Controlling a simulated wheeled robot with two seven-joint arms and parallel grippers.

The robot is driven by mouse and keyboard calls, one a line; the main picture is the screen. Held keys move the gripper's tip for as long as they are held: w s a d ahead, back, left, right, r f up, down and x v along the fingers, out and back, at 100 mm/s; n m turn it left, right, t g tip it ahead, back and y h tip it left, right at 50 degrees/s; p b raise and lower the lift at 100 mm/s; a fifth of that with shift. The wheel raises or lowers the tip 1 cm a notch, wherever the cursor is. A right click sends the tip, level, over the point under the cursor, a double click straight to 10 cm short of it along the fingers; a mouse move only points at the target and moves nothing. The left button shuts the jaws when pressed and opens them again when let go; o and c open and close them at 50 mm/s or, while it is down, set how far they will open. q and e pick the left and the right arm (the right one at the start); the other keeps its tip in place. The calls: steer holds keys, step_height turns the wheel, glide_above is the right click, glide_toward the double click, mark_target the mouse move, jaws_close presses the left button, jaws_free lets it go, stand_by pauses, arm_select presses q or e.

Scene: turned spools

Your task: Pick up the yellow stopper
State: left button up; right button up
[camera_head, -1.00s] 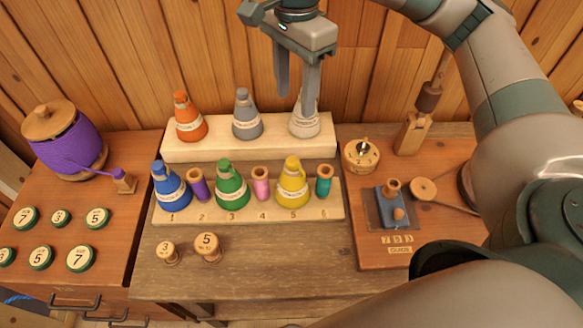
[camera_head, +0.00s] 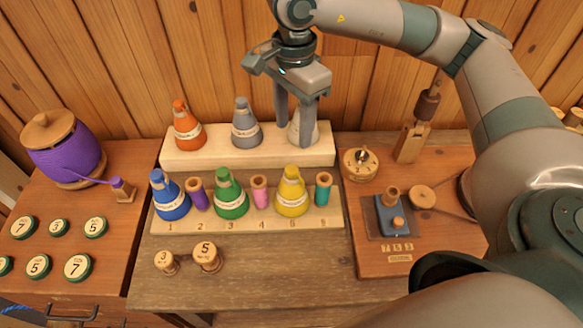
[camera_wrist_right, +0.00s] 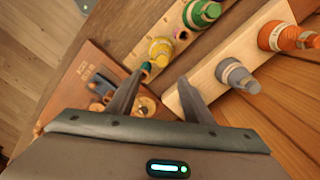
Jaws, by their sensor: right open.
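The yellow stopper (camera_head: 292,193) is a cone-shaped piece with a pale label, standing upright at place 5 of the front wooden rack (camera_head: 165,224). It also shows in the right wrist view (camera_wrist_right: 160,52), beyond the fingertips. My right gripper (camera_head: 295,138) is open and empty, with its fingers pointing down. My left gripper is not in view.
Blue (camera_head: 169,196) and green (camera_head: 230,194) stoppers share the front rack with purple, pink and teal spools (camera_head: 323,188). Orange (camera_head: 187,126) and grey (camera_head: 245,123) stoppers stand on the back rack. Two numbered wooden pegs (camera_head: 207,256) stand in front. The table's front right is clear.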

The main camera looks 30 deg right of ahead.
steer(key=p, duration=0.2)
glide_above(291, 169)
steer(key=f, duration=0.6)
steer(key=shift+s+d+f, duration=0.15)
steer(key=shift+s+f, duration=0.15)
steer(key=shift+f, duration=0.7)
steer(key=shift+p, duration=0.3)
steer(key=shift+w+f+p, duration=0.1)
steer(key=shift+f+p, duration=0.45)
steer(key=shift+p, duration=0.15)
steer(key=f+p, duration=0.1)
steer(key=f, duration=0.2)
steer(key=shift+w+p, duration=0.2)
steer(key=shift+p, duration=0.15)
steer(key=shift+f, duration=0.55)
